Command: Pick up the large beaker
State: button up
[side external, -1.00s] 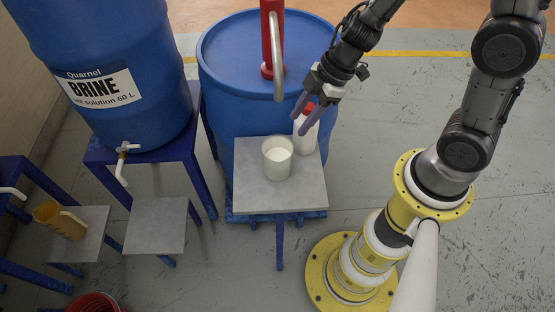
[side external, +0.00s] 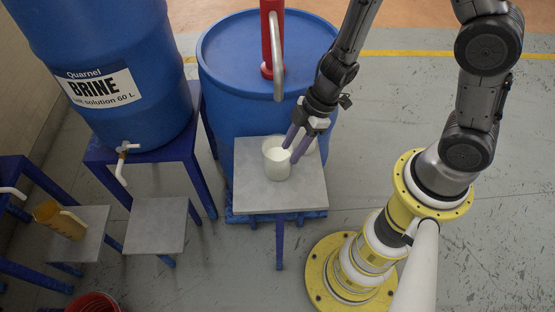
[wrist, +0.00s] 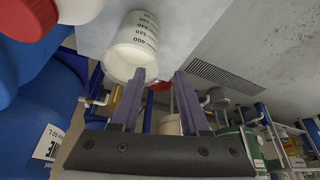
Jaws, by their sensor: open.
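The large beaker (side external: 277,163) stands upright on a square grey platform (side external: 262,196) in front of a blue drum, with white contents inside. In the wrist view the white beaker (wrist: 132,50), with dark graduation marks, lies just beyond the fingertips. My gripper (side external: 291,148) is open, its two purple fingers at the beaker's upper right rim in the side view. The wrist view also shows both fingers (wrist: 157,80) apart with nothing held between them. Whether a finger touches the beaker, I cannot tell.
A red pump with a grey spout (side external: 277,70) rises from the blue drum (side external: 226,50). The platform's front is clear.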

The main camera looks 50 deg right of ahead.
aim_at(277, 173)
jog(key=shift+d+x, duration=0.2)
jog(key=shift+x, duration=1.55)
jog(key=shift+d+x, duration=0.2)
jog(key=shift+x, duration=1.55)
jog(key=shift+w+f, duration=0.1)
jog(key=shift+w, duration=0.05)
grip_shut()
